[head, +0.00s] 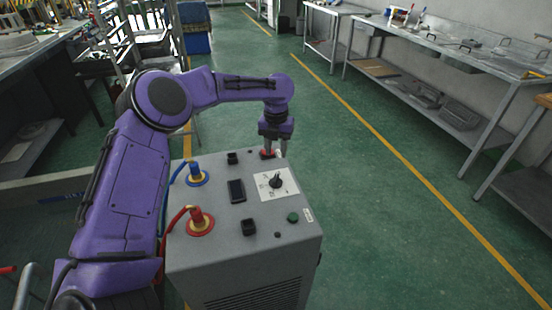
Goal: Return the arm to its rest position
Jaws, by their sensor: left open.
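My purple left arm comes in from the left and bends over a grey machine (240,250). My left gripper (276,151) points down over the far right corner of the machine's top, fingers open. A small red part (267,154) shows at the left fingertip, partly hidden by it; I cannot tell whether they touch. The panel also has a dark rotary knob (276,181) on a white plate, a green button (293,217), and a dark display (236,190). My right gripper is out of view.
A blue hose fitting (196,174) and a red hose fitting (200,220) stand on the machine's left side, close to my arm. A metal workbench (470,55) runs along the right wall. The green floor between it and the machine is clear. A cluttered table stands at upper left.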

